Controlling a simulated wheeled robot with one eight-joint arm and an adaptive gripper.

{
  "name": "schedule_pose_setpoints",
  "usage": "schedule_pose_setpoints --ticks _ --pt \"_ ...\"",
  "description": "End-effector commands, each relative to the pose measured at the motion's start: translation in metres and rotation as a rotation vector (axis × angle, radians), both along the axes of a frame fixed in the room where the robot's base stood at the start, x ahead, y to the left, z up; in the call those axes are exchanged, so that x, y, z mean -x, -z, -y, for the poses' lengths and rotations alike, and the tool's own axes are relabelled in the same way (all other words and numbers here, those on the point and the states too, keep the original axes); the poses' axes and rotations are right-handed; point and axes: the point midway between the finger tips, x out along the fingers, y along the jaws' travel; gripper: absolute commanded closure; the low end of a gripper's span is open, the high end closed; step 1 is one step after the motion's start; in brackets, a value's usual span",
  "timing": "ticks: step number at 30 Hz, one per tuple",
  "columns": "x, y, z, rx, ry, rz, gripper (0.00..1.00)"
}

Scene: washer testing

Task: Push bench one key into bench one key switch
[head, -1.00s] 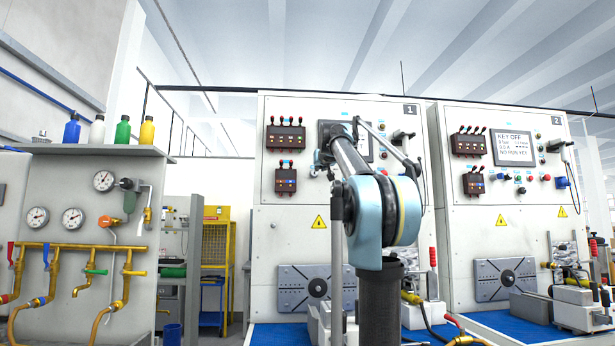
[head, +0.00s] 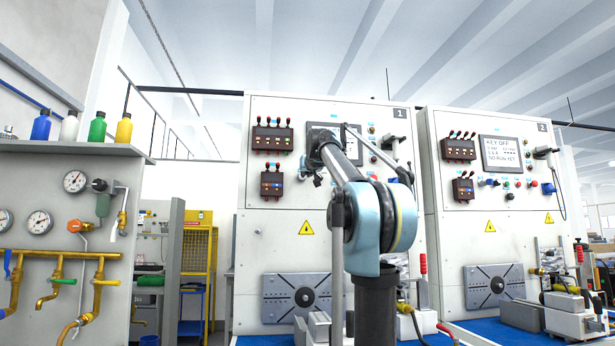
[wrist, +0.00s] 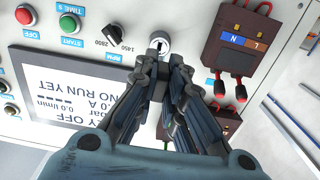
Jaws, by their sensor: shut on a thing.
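My gripper (wrist: 165,62) is shut, its fingertips close together just below the bench one key switch (wrist: 159,42) in the wrist view. The switch is a round silver lock with a dark slot, set in the white panel. The bench one key is held at the fingertips and is mostly hidden by them; I cannot tell whether its tip touches the slot. In the head view my gripper (head: 313,168) is in front of the panel of bench one (head: 290,230), left of its screen, and the key and switch are hidden.
In the wrist view, upside down, the RPM knob (wrist: 113,37), the screen (wrist: 72,98) and a brown terminal box (wrist: 236,43) with red plugs surround the switch. Bench two (head: 497,235) stands to the right. A grey gauge panel (head: 60,205) stands at left.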

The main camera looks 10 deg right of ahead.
Motion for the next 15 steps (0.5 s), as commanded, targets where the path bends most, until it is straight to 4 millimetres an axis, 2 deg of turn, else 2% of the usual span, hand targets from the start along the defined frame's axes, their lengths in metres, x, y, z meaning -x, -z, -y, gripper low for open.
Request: schedule_pose_setpoints --ticks 15 --pt "-0.027 0.000 -0.002 0.001 0.001 0.000 1.00"
